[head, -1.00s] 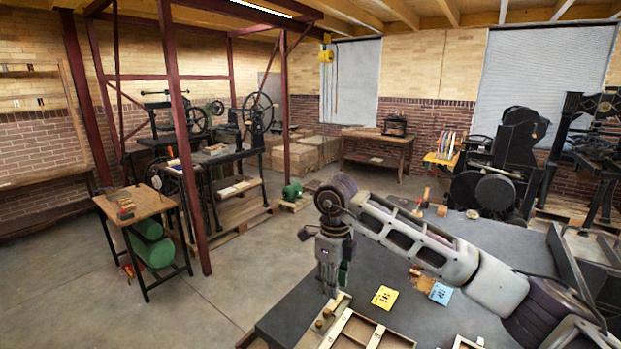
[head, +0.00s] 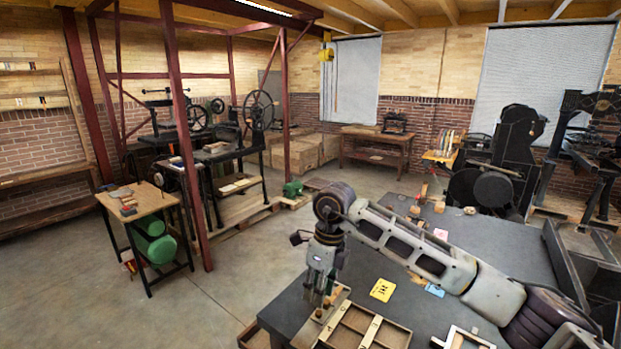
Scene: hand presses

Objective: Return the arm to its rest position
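My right arm reaches in from the lower right across the dark table (head: 480,235). My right gripper (head: 318,296) points down at the table's near left part, over or just beside the corner of a wooden compartment tray (head: 392,334). I see nothing clearly held in it, but its fingers are too small and dark to tell whether they are open or shut. Small wooden pieces lie by the tray's corner, partly hidden by the gripper. My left gripper is out of view.
A yellow card (head: 383,290) and a partly hidden blue card (head: 434,290) lie near my forearm. A white-edged frame (head: 468,338) is at the bottom. Black presses (head: 500,170) stand behind the table.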

